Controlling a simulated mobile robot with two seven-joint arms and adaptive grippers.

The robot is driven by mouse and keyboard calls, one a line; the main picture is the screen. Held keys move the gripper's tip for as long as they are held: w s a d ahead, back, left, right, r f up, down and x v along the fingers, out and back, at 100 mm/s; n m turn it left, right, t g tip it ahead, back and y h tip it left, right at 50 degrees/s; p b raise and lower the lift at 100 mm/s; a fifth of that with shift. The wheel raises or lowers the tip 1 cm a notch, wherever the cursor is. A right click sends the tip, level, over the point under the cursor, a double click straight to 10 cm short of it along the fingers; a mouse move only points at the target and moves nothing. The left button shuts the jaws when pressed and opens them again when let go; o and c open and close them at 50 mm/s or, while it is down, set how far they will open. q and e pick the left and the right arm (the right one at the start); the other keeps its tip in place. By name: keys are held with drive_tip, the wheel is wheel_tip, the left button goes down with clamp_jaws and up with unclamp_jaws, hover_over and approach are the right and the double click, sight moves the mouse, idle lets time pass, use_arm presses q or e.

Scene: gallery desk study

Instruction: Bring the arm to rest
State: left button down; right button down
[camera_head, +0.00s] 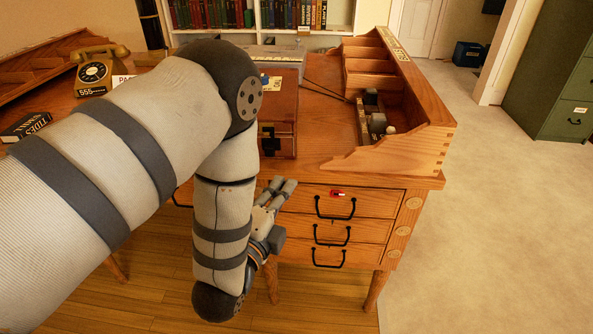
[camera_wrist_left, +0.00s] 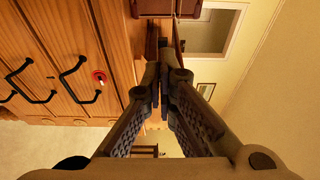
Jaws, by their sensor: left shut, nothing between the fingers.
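My left arm (camera_head: 150,130) comes in from the left of the head view, bends at the elbow and hangs down before the desk. My left gripper (camera_head: 284,184) is shut and empty, with its fingers pointing up and to the right in front of the drawers (camera_head: 340,232). In the left wrist view the fingertips (camera_wrist_left: 160,78) meet with nothing between them, and the drawer fronts (camera_wrist_left: 60,50) lie to their left. My right gripper is in neither view.
The desk (camera_head: 320,168) carries a telephone (camera_head: 93,71), a dark book (camera_head: 25,126), a wooden box (camera_head: 284,118) and a slotted organizer (camera_head: 410,100). A red item (camera_head: 337,194) sits on the top drawer front. Open floor (camera_head: 490,220) lies right of the desk, before a green cabinet (camera_head: 555,75).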

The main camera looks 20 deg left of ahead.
use_arm(q)
drive_tip(key=s+a+f+n+g+p, duration=0.1)
drive_tip(key=s+a+f+n+g, duration=0.1)
drive_tip(key=s+f+n+g, duration=1.3)
drive_tip(key=s+f+g, duration=0.1)
drive_tip(key=s, duration=1.1)
drive_tip(key=s+f+n+g+p, duration=0.1)
drive_tip(key=s+f+n+g, duration=0.2)
drive_tip(key=s, duration=1)
drive_tip(key=shift+s+f+g, duration=0.3)
drive_tip(key=shift+s+g, duration=0.1)
drive_tip(key=shift+g, duration=0.3)
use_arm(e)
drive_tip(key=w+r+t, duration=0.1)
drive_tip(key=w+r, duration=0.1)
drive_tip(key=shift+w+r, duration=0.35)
